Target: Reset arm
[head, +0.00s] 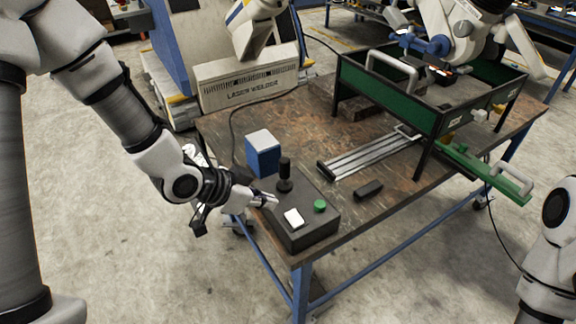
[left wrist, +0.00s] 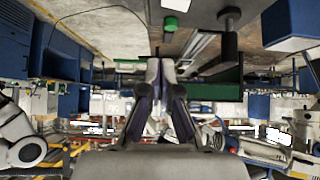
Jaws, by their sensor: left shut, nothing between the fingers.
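A dark control box (head: 320,232) sits at the table's near left corner. On its top are a black joystick (head: 285,176), a white button (head: 293,217) and a green button (head: 320,206). My left gripper (head: 270,200) is shut and empty at the box's left edge, between the joystick and the white button; whether it touches is unclear. In the left wrist view, the shut fingertips (left wrist: 162,68) lie below the green button (left wrist: 170,23), with the joystick (left wrist: 229,38) to the right. A white robot arm (head: 455,30) with a blue part reaches over a green-walled frame. My right gripper is out of view.
The green frame (head: 395,108) stands at the back right of the worn table (head: 240,110). A blue block (head: 262,153) stands behind the box. Metal rails (head: 370,155) and a small black piece (head: 368,189) lie right of it. A welder housing (head: 247,78) is behind.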

